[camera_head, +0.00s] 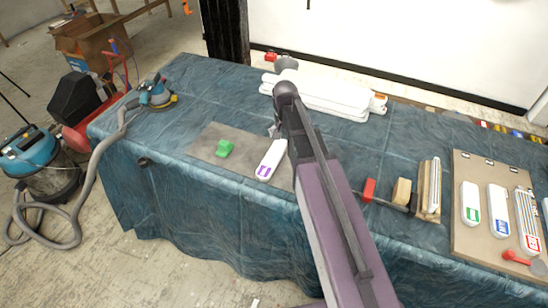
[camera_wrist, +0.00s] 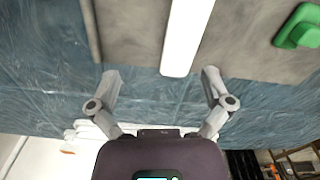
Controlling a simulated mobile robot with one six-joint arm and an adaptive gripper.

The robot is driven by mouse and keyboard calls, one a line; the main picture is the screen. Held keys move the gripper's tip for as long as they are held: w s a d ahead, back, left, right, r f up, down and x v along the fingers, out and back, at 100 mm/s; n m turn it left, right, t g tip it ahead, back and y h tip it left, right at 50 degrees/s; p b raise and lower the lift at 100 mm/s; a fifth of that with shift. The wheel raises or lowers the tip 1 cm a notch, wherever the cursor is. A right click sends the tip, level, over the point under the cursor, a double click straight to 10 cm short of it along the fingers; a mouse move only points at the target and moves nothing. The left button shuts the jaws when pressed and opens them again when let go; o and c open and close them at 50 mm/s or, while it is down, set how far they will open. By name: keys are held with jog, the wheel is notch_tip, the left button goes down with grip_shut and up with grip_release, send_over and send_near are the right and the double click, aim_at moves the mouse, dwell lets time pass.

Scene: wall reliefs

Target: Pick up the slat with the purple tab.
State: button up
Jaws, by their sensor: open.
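The slat with the purple tab (camera_head: 271,160) is a white, rounded bar lying on a grey board (camera_head: 213,142) on the cloth-covered table. Its purple tab is at its near end in the head view. In the wrist view the white slat (camera_wrist: 186,38) runs in from the top edge, and its purple tab is out of frame. My gripper (camera_wrist: 161,73) is open and empty, with the slat's end just beyond and between its fingertips, right of the middle. Contact is not visible. In the head view my arm hides most of the gripper.
A green block (camera_head: 224,148) lies left of the slat on the board. White stacked bars (camera_head: 325,92) lie at the back of the table. A red block (camera_head: 369,190), wooden blocks and a panel with labelled slats (camera_head: 470,202) are to the right. A sander (camera_head: 156,92) stands at the left.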

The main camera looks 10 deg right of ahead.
jog(key=w+r+m, duration=0.1)
jog(key=w+m, duration=0.1)
jog(key=w, duration=0.5)
jog(key=shift+w+p, duration=0.3)
jog(key=shift+p, duration=0.05)
jog(key=shift+f, duration=0.15)
jog(key=b, duration=0.9)
send_over(279, 147)
notch_tip(279, 147, down, 8)
jog(key=shift+w+f, duration=0.15)
jog(key=shift+f+b, duration=2.45)
jog(key=shift+f, duration=0.15)
jog(key=c, duration=1)
